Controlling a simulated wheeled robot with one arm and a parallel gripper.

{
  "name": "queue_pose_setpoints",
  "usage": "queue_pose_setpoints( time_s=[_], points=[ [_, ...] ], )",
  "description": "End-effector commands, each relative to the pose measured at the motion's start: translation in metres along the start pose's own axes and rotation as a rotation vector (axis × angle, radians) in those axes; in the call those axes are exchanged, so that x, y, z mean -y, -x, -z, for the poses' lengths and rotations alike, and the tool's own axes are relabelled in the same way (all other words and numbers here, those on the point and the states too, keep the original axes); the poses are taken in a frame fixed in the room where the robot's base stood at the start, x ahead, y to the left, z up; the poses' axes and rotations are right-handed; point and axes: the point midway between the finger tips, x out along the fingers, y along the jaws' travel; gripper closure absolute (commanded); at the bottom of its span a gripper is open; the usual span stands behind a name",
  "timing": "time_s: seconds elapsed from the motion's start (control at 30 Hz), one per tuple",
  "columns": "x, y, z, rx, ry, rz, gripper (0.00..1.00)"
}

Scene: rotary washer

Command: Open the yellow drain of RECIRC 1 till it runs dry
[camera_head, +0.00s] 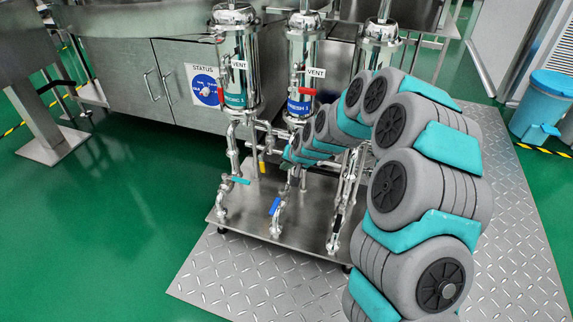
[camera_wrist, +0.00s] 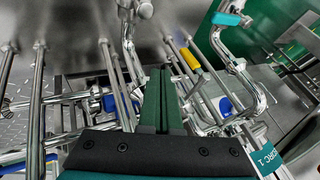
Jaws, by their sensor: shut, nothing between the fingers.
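The RECIRC 1 label (camera_wrist: 267,158) is a teal band at lower right in the wrist view. In the head view, the left steel housing (camera_head: 236,62) has a teal band. The yellow drain handle (camera_head: 262,167) hangs beneath the housings, pointing down. It also shows in the wrist view (camera_wrist: 190,58), beside a thin pipe. Whether its valve is open, I cannot tell. My gripper (camera_wrist: 160,72) is shut and empty, its tips left of and apart from the yellow handle. In the head view my arm hides part of the pipework, and the fingertips are hard to make out.
A teal handle (camera_head: 240,181) and a blue handle (camera_head: 274,206) sit on lower pipes. A red vent handle (camera_head: 307,92) is on the middle housing. Dense steel pipes surround my gripper. A steel cabinet (camera_head: 128,70) stands at left; the green floor in front is clear.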

Motion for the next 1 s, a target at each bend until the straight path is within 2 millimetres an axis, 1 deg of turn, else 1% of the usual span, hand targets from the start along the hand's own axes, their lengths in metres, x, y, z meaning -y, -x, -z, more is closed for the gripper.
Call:
queue_pose_setpoints(
  time_s=[0.03,0.1,0.3,0.4,0.6,1.0],
  points=[
    [0.0,-0.01,-0.002,0.003,0.0,0.0,1.0],
    [-0.001,-0.022,-0.003,0.005,-0.001,-0.001,1.0],
    [0.002,-0.052,-0.002,0.002,0.001,0.0,1.0],
    [0.017,-0.059,-0.003,0.004,0.003,0.0,1.0],
    [0.031,-0.067,-0.003,0.003,0.0,0.0,1.0],
    [0.034,-0.068,-0.002,0.002,-0.001,0.0,1.0]
  ],
)
